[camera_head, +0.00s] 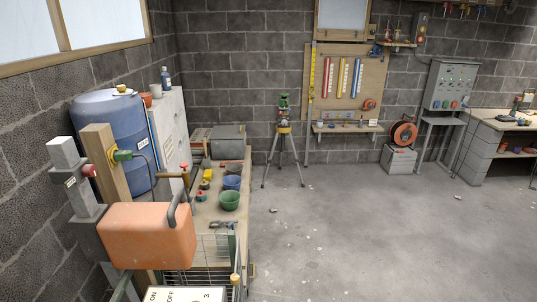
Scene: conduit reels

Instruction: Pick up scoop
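I cannot make out a scoop for certain. A small dark item (222,224) lies near the front end of the wooden bench (205,211) at left; it is too small to identify. A green bowl (230,201) and a blue bowl (232,183) sit on the bench behind it. Small yellow and red items (205,180) lie beside the bowls. Neither of my grippers shows in this view.
An orange box-shaped body (148,236) and a wire basket (213,262) stand at the near left, partly hiding the bench. A blue barrel (105,145) is behind. The concrete floor (365,235) at right is mostly clear.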

